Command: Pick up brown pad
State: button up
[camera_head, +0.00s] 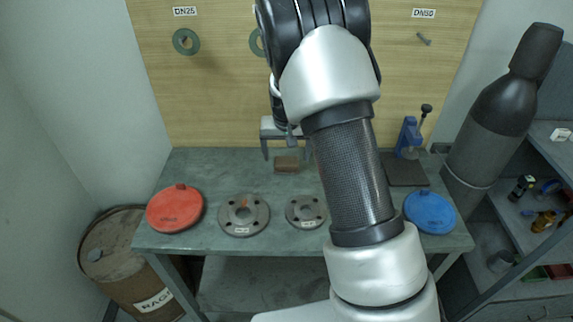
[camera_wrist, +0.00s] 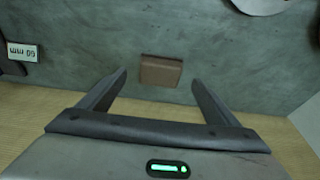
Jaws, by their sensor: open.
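The brown pad (camera_head: 287,163) is a small brown block lying on the grey-green workbench (camera_head: 262,252), near its back edge. In the wrist view the pad (camera_wrist: 160,71) lies just beyond the fingertips, roughly centred between them. My gripper (camera_wrist: 157,75) is open and empty, with its two dark fingers apart on either side of the pad's line. In the head view my gripper (camera_head: 280,155) is above the back of the bench by the pad. I cannot tell the exact height between fingertips and pad.
Two grey flanges (camera_head: 244,215) (camera_head: 306,211) lie in front of the pad. A red disc (camera_head: 175,209) is at left and a blue disc (camera_head: 430,212) at right. A blue tool (camera_head: 408,137) stands at the back right. The wooden board (camera_head: 215,90) rises behind the bench.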

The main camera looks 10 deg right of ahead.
aim_at(286, 161)
jog(key=x, duration=0.4)
jog(key=shift+w+f, duration=0.15)
jog(key=shift+f, duration=0.1)
jog(key=shift+c, duration=0.4)
jog(key=c, duration=1.1)
jog(key=shift+r, duration=0.15)
notch_tip(286, 161, up, 10)
jog(key=shift+f, duration=0.1)
